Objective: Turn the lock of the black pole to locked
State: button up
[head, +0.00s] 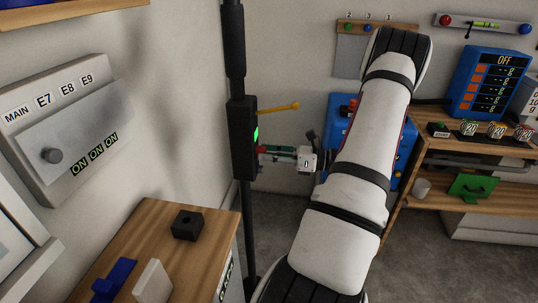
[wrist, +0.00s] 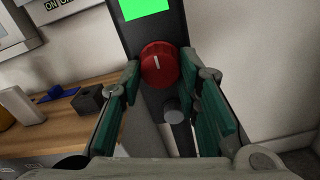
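The black pole (head: 234,45) stands upright beside the wall, with a black lock box (head: 241,160) on it. The box has a lit green screen, which also shows in the wrist view (wrist: 145,8). Below the screen in the wrist view is a round red knob (wrist: 155,64) with a white line pointing roughly up. A small grey peg (wrist: 172,111) sits lower on the box. My gripper (head: 264,154) is at the box. In the wrist view my gripper (wrist: 160,70) is open, its green-padded fingertips on either side of the knob. I cannot tell whether they touch it.
A yellow lever (head: 278,109) sticks out to the right above my gripper. A wooden table (head: 205,225) with a black block (head: 187,225) stands left of the pole. A wall panel (head: 65,130) hangs at left. Wooden shelves (head: 465,152) stand at right.

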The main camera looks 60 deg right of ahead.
jog(key=shift+o, duration=0.2)
jog(key=shift+p, duration=0.35)
jog(key=m+p, duration=0.3)
jog(key=m, duration=0.3)
jog(key=m+p, duration=0.2)
jog(key=m, duration=0.4)
jog(key=m+p, duration=0.3)
jog(key=m, duration=0.2)
jog(key=shift+a+r+m+p, duration=0.1)
jog(key=shift+r+m+p, duration=0.2)
jog(key=shift+m, duration=0.1)
jog(key=o, duration=1.1)
jog(key=shift+o, duration=0.2)
jog(key=shift+s, duration=0.1)
